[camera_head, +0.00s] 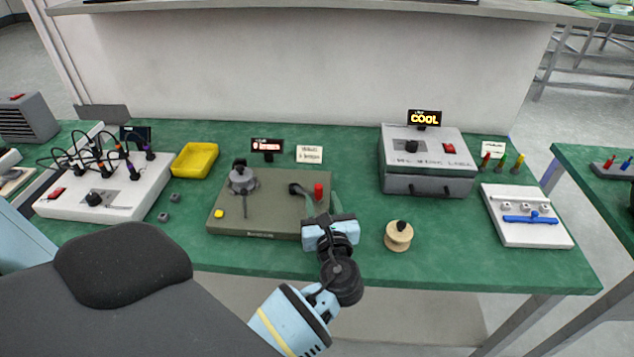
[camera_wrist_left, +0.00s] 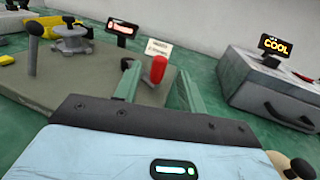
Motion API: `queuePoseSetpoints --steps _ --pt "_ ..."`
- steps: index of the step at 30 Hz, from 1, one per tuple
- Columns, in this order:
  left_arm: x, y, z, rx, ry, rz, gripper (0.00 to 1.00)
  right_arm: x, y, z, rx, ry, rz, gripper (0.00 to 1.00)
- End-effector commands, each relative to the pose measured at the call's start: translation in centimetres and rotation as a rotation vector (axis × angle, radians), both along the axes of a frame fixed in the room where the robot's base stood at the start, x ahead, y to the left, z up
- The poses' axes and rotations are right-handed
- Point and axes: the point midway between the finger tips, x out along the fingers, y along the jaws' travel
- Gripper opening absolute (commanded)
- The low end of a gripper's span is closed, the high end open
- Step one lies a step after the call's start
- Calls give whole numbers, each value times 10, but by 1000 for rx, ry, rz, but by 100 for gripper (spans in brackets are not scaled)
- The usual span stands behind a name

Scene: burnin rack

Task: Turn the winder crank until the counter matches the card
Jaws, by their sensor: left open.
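The winder (camera_head: 270,220) is an olive-grey base plate with a grey spool-like part (camera_head: 243,182) at its left, a yellow button and, at its right, a black knob (camera_head: 296,188) and an upright red grip (camera_head: 318,191). The counter (camera_head: 267,146) is a small black display with red characters, too small to read. The white card (camera_head: 309,154) stands beside it, also unreadable. My left gripper (camera_head: 322,207) is open at the plate's front right. In the left wrist view the red grip (camera_wrist_left: 158,69) appears between its green fingers; contact cannot be told. My right gripper is out of view.
A loose spool (camera_head: 398,236) stands right of my gripper. A grey box (camera_head: 426,165) with a COOL sign sits behind it. A yellow tray (camera_head: 195,160) and a white cabled unit (camera_head: 105,188) are at left.

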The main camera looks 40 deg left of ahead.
Motion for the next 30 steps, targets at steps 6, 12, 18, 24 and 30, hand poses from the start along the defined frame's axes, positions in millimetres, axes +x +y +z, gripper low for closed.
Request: queuePoseSetpoints --steps 6,12,18,24,30 --pt "23 25 1 4 -1 2 41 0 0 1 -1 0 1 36" --pt "39 42 1 2 -1 1 41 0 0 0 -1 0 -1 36" --pt "45 48 0 1 -1 1 41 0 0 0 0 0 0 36" --pt "45 48 0 0 0 1 41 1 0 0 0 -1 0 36" --pt "44 47 0 1 -1 1 16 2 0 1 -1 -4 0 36"
